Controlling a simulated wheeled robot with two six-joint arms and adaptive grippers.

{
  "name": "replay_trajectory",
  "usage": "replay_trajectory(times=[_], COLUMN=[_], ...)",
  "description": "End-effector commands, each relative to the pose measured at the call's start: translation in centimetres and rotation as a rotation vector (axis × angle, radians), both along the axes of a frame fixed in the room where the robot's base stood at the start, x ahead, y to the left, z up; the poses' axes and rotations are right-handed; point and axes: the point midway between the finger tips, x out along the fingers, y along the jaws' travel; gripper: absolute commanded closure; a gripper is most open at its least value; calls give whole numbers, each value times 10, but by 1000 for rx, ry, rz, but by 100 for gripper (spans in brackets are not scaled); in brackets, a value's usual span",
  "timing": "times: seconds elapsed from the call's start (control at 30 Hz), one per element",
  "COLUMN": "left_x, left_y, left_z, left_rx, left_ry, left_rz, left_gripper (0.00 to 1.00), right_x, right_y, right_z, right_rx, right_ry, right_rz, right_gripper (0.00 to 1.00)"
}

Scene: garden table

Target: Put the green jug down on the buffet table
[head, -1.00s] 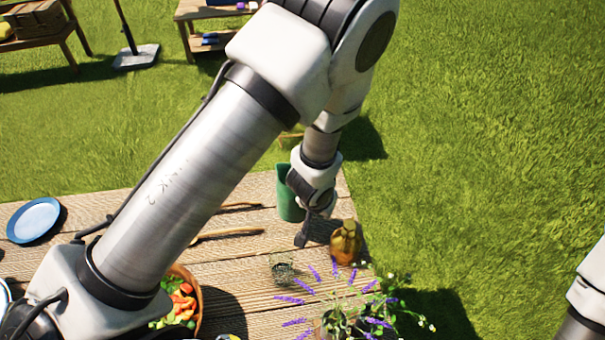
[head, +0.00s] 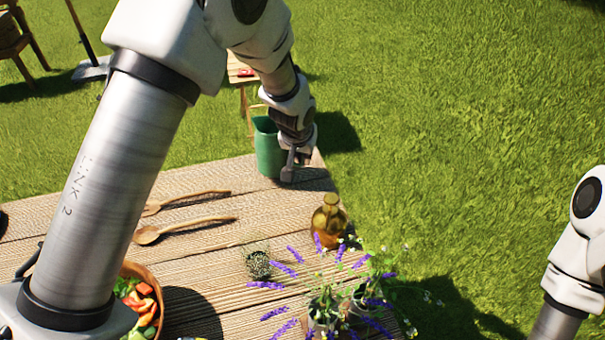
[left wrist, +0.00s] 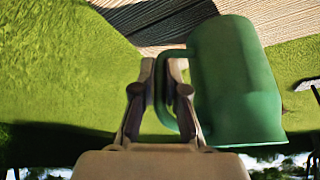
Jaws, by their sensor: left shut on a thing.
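The green jug (head: 268,152) shows at the far edge of the slatted wooden table (head: 225,180), near its far right corner. My left gripper (head: 288,172) is at the jug's right side. In the left wrist view, the fingers of the left gripper (left wrist: 160,95) are shut on the handle of the jug (left wrist: 235,85). The jug looks about upright in the head view. I cannot tell whether its base touches the tabletop. My right gripper is out of view; only part of my right arm shows at the right edge.
An amber bottle (head: 328,222) stands near the right edge, with a small plant pot (head: 258,263) and lavender (head: 325,290) nearer. Two wooden spoons (head: 180,231) lie left of them. A salad bowl (head: 150,300) is at lower left. Another wooden table (head: 240,72) stands on the grass behind.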

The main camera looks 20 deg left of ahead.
Motion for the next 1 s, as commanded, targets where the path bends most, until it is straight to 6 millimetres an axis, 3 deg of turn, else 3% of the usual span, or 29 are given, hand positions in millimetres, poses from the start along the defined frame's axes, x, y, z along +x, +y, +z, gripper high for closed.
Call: replay_trajectory(times=[0.1,0.2,0.4,0.73,0.8,0.83,1.0], left_x=[18,24,24,24,23,23,23], left_y=[6,8,9,9,9,9,9], left_z=[-3,-5,-40,-40,-39,-39,-39], left_rx=[-2,0,0,0,0,0,0], left_ry=[-1,-1,0,0,1,1,1], left_rz=[0,0,0,1,1,1,1], left_gripper=[100,100,100,100,67,63,63], right_x=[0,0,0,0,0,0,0], right_y=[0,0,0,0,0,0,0], right_z=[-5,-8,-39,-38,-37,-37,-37], right_rx=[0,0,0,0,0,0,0], right_ry=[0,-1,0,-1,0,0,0], right_rz=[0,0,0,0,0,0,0], right_gripper=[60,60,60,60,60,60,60])
